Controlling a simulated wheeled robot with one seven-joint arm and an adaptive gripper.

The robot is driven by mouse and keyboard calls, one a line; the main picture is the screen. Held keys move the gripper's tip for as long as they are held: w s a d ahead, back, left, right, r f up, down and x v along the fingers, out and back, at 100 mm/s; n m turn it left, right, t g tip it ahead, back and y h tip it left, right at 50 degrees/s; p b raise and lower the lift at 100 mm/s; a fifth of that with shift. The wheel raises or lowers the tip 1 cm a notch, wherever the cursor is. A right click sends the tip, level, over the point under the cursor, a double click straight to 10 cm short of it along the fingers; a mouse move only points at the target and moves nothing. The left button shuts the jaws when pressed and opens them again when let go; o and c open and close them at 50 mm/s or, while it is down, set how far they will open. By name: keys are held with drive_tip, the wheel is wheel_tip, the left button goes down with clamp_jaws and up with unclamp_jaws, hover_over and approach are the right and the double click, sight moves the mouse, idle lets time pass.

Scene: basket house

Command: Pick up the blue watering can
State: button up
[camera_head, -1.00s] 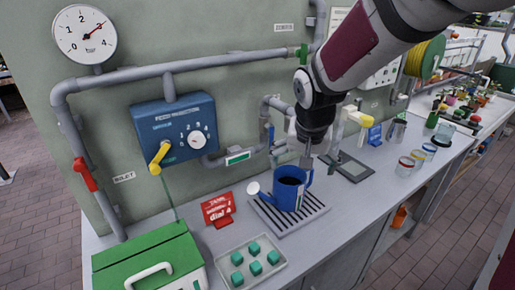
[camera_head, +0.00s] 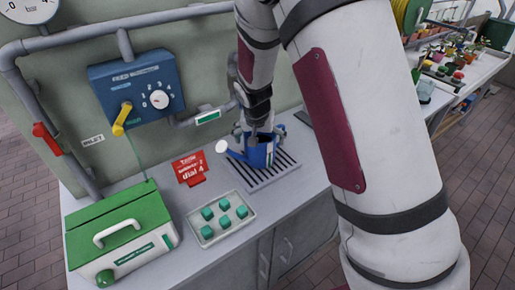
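The blue watering can (camera_head: 262,154) stands on a grey slatted drain grate (camera_head: 262,178) on the bench, with its white-tipped spout (camera_head: 222,146) pointing left. My gripper (camera_head: 258,132) points down at the can's top, its dark fingers at or around the rim. The arm and gripper cover part of the can's top. I cannot tell whether the fingers are closed on it.
A red sign (camera_head: 189,168) and a tray (camera_head: 205,240) of several green cubes are left of the grate. A green-lidded box (camera_head: 118,222) stands further left. A blue dial box (camera_head: 140,90) and pipes are on the wall behind. My arm hides much of the right side.

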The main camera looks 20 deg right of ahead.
drive_tip(key=shift+a+p+x, duration=0.15)
drive_tip(key=shift+x, duration=1.25)
drive_tip(key=shift+a+p+x, duration=0.15)
drive_tip(key=shift+x, duration=1.25)
drive_tip(key=shift+s+d, duration=0.1)
drive_tip(key=c, duration=1.7)
